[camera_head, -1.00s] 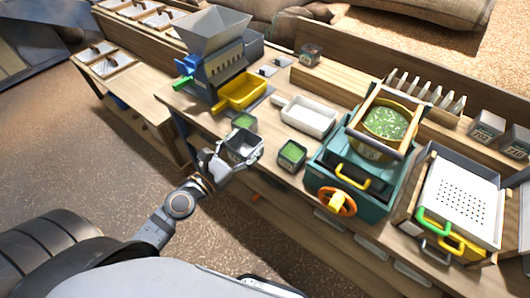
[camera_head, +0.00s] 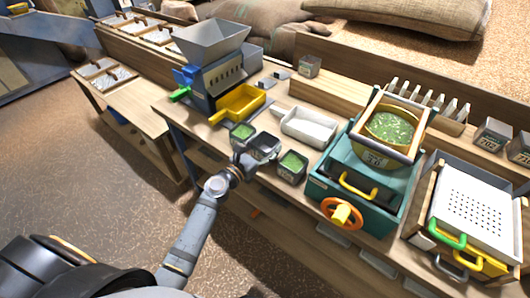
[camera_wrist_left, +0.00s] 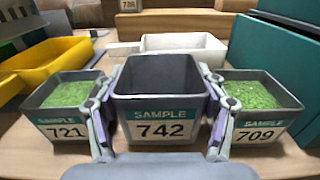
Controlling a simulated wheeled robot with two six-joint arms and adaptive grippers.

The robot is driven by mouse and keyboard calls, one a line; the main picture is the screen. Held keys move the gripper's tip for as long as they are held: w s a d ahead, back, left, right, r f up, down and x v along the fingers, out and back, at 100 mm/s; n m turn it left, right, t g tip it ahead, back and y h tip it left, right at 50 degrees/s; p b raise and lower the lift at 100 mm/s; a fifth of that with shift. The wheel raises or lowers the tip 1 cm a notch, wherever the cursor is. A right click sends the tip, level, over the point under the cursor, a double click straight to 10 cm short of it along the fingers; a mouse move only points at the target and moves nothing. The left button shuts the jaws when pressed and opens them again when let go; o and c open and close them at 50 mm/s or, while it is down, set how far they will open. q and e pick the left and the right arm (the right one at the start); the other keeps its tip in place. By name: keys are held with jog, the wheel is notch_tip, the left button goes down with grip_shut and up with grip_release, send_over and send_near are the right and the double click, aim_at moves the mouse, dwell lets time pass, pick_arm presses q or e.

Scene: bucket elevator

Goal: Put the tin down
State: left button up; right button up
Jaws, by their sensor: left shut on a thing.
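The grey tin labelled SAMPLE 742 (camera_wrist_left: 160,131) is upright and looks empty inside. My left gripper (camera_wrist_left: 163,104) is shut on it, with a finger along each side. In the head view the tin (camera_head: 264,147) is at the bench's front edge, between two tins of green bits. My left gripper (camera_head: 246,158) reaches it from the front. Tin 721 (camera_wrist_left: 65,123) is to its left and tin 709 (camera_wrist_left: 256,126) to its right, both close beside the fingers. Whether the held tin's base touches the bench is hidden. My right gripper is out of view.
A yellow scoop tray (camera_head: 238,104) and a white tray (camera_head: 309,127) lie behind the tins. A teal machine with an orange handwheel (camera_head: 341,213) stands to the right. A hopper machine (camera_head: 212,40) stands at the back left. Little free bench shows around the held tin.

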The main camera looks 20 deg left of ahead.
pick_arm(q)
notch_tip(320, 180, down, 3)
jog(key=shift+r+b, duration=0.15)
jog(key=shift+b, duration=0.15)
jog(key=shift+r, duration=0.15)
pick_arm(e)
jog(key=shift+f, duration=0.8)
pick_arm(q)
jog(key=o, duration=1.1)
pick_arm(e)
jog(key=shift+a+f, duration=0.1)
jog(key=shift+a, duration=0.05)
